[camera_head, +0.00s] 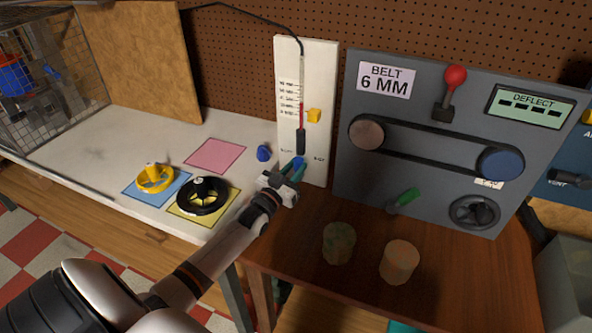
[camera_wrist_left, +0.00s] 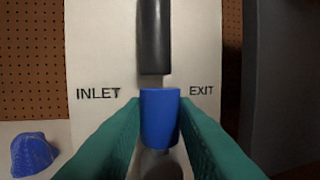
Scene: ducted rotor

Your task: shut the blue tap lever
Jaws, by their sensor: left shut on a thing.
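The blue tap lever (camera_head: 298,162) is low on the white gauge panel (camera_head: 318,70). In the left wrist view the lever (camera_wrist_left: 160,118) points up, just under a black cylinder (camera_wrist_left: 153,38) and between the printed words INLET and EXIT. My left gripper (camera_head: 291,170) is at the foot of the panel, with its green fingers on either side of the lever. It is shut on the lever. The lever's lower part and pivot are mostly hidden between the fingers. My right gripper is in neither view.
A loose blue lump (camera_head: 263,153) sits left of the panel. A yellow ring (camera_head: 155,179) and a black ring (camera_head: 203,195) lie on coloured squares on the white bench. The grey belt board (camera_head: 360,185) stands to the right, with two round blocks before it.

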